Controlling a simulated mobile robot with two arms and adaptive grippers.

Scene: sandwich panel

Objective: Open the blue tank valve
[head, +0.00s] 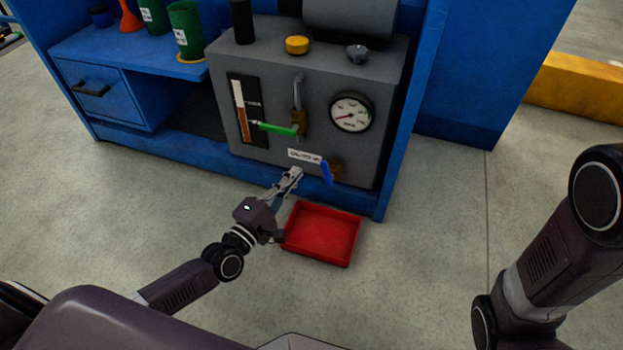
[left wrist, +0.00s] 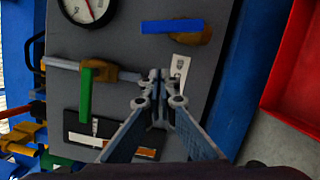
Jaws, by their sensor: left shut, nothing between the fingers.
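The blue valve handle (head: 327,173) is at the lower right of the grey tank's front, beside its brass valve body (head: 336,166). In the left wrist view the blue handle (left wrist: 171,26) is a straight bar across the top, with the brass body (left wrist: 200,32) at its right end. My left gripper (head: 293,173) is shut and empty, in front of the tank's lower front, left of the blue handle and apart from it. In the left wrist view its fingertips (left wrist: 157,75) are together below the blue handle. My right gripper is out of view.
A green-handled valve (head: 277,129) and a pressure gauge (head: 351,112) are on the grey tank (head: 228,75) above. A white label (head: 304,156) is beside the blue handle. A red tray (head: 322,233) lies on the floor below. The blue cabinet frame (head: 400,140) borders the tank's right side.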

